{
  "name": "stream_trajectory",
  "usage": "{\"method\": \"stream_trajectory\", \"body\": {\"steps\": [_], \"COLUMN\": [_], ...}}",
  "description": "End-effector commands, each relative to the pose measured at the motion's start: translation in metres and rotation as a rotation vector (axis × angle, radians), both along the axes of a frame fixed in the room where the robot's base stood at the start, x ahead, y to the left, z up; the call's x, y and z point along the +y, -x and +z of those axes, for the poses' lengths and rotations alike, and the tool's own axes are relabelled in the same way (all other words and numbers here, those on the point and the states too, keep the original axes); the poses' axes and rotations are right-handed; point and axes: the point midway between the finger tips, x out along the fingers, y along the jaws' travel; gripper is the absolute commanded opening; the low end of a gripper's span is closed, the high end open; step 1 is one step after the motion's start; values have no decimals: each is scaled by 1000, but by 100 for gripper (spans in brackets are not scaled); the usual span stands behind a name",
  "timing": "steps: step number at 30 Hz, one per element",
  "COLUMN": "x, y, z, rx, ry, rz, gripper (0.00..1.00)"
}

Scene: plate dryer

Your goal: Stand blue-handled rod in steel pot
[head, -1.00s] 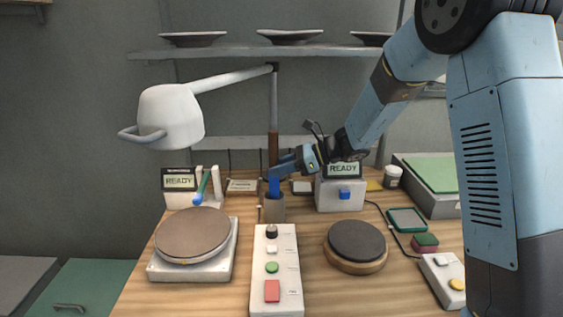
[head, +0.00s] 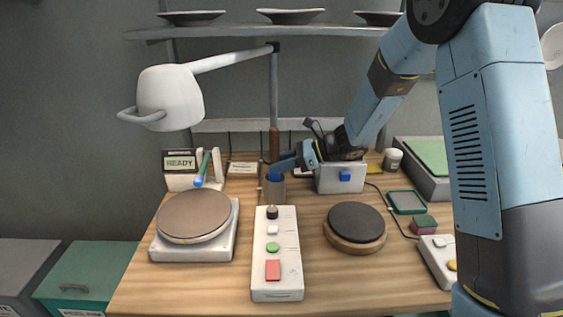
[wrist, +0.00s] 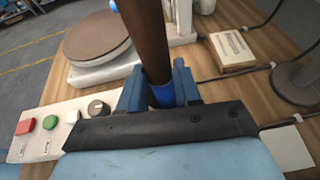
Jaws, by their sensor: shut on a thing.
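My gripper (head: 286,165) is shut on the blue-handled rod (head: 274,146), whose long brown shaft points up. In the wrist view the dark brown shaft (wrist: 146,35) rises between the blue fingers (wrist: 160,92), with the blue part (wrist: 162,96) low between them. The pot is hidden in the wrist view.
A white button panel (head: 277,268) lies in front of the pot. A round-topped plate device (head: 194,215) is left, a dark round pad (head: 356,223) right. A lamp (head: 170,97) hangs above left.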

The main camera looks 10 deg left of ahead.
Motion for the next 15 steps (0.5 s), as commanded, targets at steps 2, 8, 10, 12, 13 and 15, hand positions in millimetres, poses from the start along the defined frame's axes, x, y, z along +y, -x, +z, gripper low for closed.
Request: {"method": "stream_trajectory", "body": {"steps": [2, 8, 10, 12, 13, 15], "x": [0, 0, 0, 0, 0, -1], "y": [0, 0, 0, 0, 0, 0], "z": [0, 0, 0, 0, 0, 0], "rx": [0, 0, 0, 1, 0, 1], "ry": [0, 0, 0, 0, 0, 0], "rz": [0, 0, 0, -1, -1, -1], "gripper": [1, 40, 46, 53, 56, 62]}}
